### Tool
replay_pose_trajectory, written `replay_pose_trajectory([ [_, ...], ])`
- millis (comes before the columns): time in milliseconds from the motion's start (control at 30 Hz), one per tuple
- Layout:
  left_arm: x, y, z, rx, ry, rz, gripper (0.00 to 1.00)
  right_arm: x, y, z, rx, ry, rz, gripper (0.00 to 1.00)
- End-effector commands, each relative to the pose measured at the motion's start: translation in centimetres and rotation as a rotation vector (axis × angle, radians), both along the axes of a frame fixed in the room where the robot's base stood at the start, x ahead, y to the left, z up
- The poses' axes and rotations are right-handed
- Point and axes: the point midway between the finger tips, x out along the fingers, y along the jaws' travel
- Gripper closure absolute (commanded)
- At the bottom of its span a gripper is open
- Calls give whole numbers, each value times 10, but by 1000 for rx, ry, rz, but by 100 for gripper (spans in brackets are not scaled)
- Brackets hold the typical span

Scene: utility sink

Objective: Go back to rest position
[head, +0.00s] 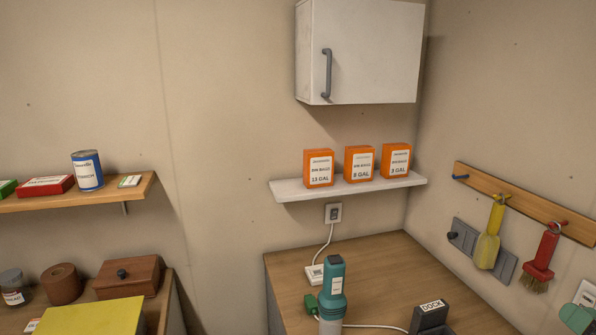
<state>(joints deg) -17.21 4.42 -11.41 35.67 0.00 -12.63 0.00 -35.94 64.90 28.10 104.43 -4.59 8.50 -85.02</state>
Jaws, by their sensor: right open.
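My right gripper (578,317) seems to be the pale green shape at the bottom right corner of the head view, mostly cut off by the frame edge. It is open, and nothing shows between its fingers. It is in front of the right wall, below the hanging brushes, and apart from the things on the counter. My left gripper is not in the head view.
A teal handheld device (331,287) and a black dock (430,317) stand on the wooden counter (385,262). Orange boxes (360,164) line the white shelf below a wall cabinet (362,50). Brushes (541,258) hang at right. A wooden shelf (130,190) holds a can at left.

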Motion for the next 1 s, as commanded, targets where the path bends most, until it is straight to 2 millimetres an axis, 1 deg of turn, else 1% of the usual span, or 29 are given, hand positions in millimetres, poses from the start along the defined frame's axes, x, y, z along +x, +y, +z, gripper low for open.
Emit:
replay_pose_trajectory([
  [33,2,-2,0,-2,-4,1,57,-3,1,-10,47,19,-28,43],
  [133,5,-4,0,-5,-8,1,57,-11,3,-29,155,63,-93,43],
  [267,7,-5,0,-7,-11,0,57,-24,11,-63,341,133,-205,43],
  [367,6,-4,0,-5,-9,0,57,-38,21,-93,519,196,-313,43],
  [467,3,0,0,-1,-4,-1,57,-58,40,-127,737,267,-445,43],
  [500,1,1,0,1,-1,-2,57,-67,52,-142,842,300,-511,43],
  [567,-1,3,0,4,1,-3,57,-85,74,-166,1026,354,-628,43],
  [600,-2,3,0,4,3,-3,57,-98,93,-181,1156,392,-716,43],
  [667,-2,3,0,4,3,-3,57,-117,123,-199,1338,443,-847,43],
  [700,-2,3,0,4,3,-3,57,-129,140,-207,1441,470,-926,43],
  [800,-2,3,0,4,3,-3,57,-151,179,-218,1640,524,-1093,43],
  [833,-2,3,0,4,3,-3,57,-157,188,-220,1688,536,-1138,43],
  [900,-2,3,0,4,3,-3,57,-170,211,-222,1788,564,-1235,43],
  [1000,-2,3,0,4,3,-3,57,-186,238,-222,1903,595,-1359,43],
])
